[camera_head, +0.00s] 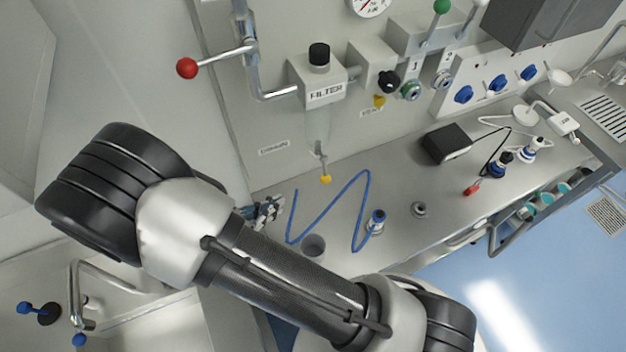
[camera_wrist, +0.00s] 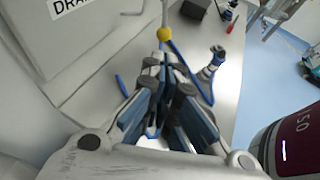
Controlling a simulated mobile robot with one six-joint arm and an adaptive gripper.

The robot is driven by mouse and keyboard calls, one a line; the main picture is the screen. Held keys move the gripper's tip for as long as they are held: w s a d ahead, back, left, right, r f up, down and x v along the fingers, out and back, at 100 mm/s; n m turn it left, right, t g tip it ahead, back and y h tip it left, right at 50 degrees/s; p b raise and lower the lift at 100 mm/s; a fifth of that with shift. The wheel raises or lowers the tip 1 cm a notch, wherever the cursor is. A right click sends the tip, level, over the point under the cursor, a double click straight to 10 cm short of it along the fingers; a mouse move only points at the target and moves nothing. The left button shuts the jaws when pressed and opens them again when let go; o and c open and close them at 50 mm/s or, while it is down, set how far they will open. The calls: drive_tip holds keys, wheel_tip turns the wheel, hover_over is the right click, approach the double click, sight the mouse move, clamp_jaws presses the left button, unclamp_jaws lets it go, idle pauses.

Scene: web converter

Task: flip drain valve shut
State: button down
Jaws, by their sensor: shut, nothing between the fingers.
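The drain valve lever (camera_head: 322,160) hangs below the white FILTER housing (camera_head: 318,82) on the wall panel and ends in a small yellow ball (camera_head: 325,179). In the wrist view the yellow ball (camera_wrist: 164,33) shows just beyond my fingertips, with part of the lever above it. A DRAIN label (camera_head: 273,148) is on the panel to the left. My gripper (camera_head: 270,208) is left of and below the ball in the head view, partly hidden by my arm. In the wrist view my gripper (camera_wrist: 165,62) is shut and empty. I cannot tell whether it touches the ball.
A blue hose (camera_head: 330,215) lies on the steel counter (camera_head: 400,190), near a grey cup (camera_head: 313,246) and a blue-white fitting (camera_head: 375,220). A red-knobbed lever (camera_head: 187,68) juts out at upper left. A black box (camera_head: 446,143) sits farther right.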

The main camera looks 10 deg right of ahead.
sight(321, 179)
drive_tip(key=x, duration=1.4)
drive_tip(key=shift+d+r, duration=0.15)
drive_tip(key=shift+r, duration=0.3)
